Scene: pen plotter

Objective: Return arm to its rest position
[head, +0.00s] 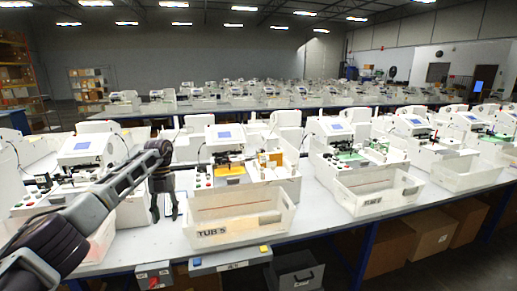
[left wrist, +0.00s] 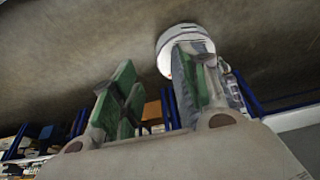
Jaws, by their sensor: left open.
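My left arm comes in from the left in the head view, and its dark gripper (head: 165,215) hangs with the fingers pointing down, in front of the bench machines and just left of the tub (head: 238,228) labelled TUB 5. The fingers are apart with nothing between them. The left wrist view shows the same gripper (left wrist: 155,95) with green-faced fingers spread apart and empty. A pen plotter (head: 228,150) with a blue screen and an orange sheet (head: 229,170) stands behind the tub. My right gripper is not in view.
Another plotter (head: 82,148) stands on the left, behind my arm. A plotter with a green sheet (head: 345,155) and a white tub (head: 372,192) are to the right. A control box (head: 230,260) sits on the bench's front edge. Cardboard boxes (head: 432,232) are below the bench.

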